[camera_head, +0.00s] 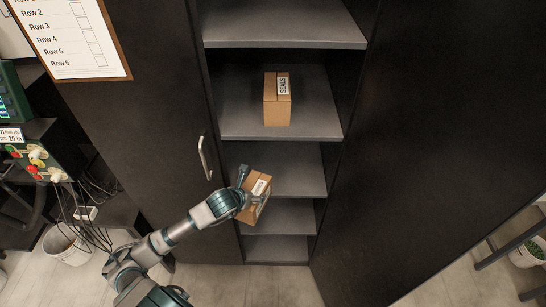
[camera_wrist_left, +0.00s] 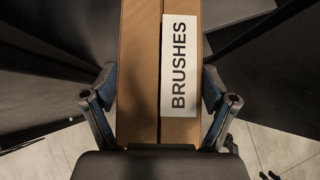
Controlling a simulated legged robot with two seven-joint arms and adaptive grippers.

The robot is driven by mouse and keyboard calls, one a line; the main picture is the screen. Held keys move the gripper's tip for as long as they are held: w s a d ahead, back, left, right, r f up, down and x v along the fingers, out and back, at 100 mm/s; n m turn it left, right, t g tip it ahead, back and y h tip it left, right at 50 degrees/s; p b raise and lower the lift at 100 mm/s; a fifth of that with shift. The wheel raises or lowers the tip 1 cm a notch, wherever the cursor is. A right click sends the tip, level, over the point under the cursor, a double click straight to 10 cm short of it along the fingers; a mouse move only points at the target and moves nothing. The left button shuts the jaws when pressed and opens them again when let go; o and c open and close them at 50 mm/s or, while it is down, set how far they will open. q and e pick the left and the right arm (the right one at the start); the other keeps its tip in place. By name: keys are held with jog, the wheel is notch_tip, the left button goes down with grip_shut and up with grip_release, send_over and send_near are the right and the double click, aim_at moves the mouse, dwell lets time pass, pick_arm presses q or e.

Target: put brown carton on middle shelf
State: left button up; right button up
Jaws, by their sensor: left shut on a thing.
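My left gripper (camera_head: 251,188) is shut on a brown carton (camera_head: 253,213), which is tilted in the head view. In the left wrist view the carton (camera_wrist_left: 138,70) lies between the two fingers (camera_wrist_left: 160,105) and has a white label reading BRUSHES. The carton is in front of the open cabinet's lower shelves, overlapping their left part in the picture. The middle shelf (camera_head: 300,172) shows a bare grey top, with its left front partly hidden by my gripper. My right gripper is not in view.
Another brown carton (camera_head: 277,110), labelled SEALS, stands on the shelf (camera_head: 230,115) above. The top shelf (camera_head: 285,25) and the lower shelves look empty where visible. Dark cabinet doors (camera_head: 430,130) stand on both sides; the left one has a metal handle (camera_head: 205,158) near my arm.

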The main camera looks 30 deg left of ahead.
pick_arm(q)
jog(key=w, duration=0.3)
jog(key=w+a, duration=0.1)
jog(key=w, duration=0.6)
jog(key=shift+a+r, duration=0.1)
jog(key=shift+a, duration=0.1)
jog(key=w+a+f+b, duration=0.1)
jog(key=w+b, duration=0.3)
jog(key=w, duration=0.6)
jog(key=shift+a+f, duration=0.25)
jog(key=shift+a, duration=0.05)
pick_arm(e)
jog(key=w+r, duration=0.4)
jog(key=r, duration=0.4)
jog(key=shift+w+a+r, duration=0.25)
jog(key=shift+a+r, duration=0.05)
pick_arm(q)
jog(key=o, duration=1.6)
jog(key=shift+f, duration=0.15)
jog(key=shift+o, duration=0.2)
